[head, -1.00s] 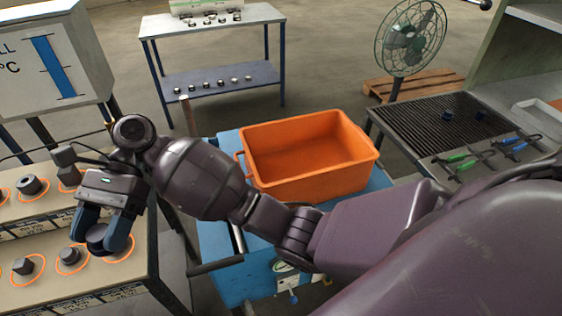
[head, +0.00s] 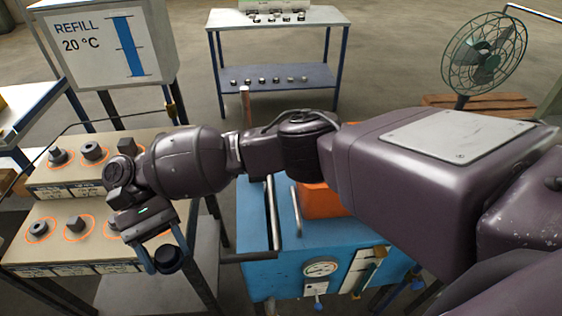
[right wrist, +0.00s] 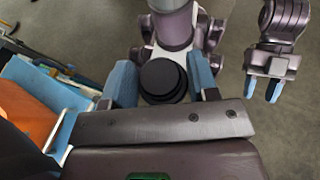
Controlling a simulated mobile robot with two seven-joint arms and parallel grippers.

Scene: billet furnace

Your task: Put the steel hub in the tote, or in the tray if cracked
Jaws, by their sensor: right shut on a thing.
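The steel hub (head: 168,259) is a dark, round, stepped piece. My right gripper (head: 166,256) is shut on it at the lower left of the head view, in front of the labelled rack. In the right wrist view the hub (right wrist: 163,80) sits between the two blue fingers. I cannot tell whether it is cracked. The orange tote (head: 318,202) stands on the blue cart, mostly hidden behind my right arm; an orange edge also shows in the right wrist view (right wrist: 28,118). My left gripper (right wrist: 262,92) shows at the right of the wrist view, its fingers apart and empty. No tray is clearly visible.
The two-step rack (head: 60,215) holds several dark parts in orange-ringed places. The blue cart (head: 255,268) has a gauge and rails at its front. A refill sign box (head: 105,55) stands behind the rack. A back table (head: 275,20) and a fan (head: 484,52) stand farther off.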

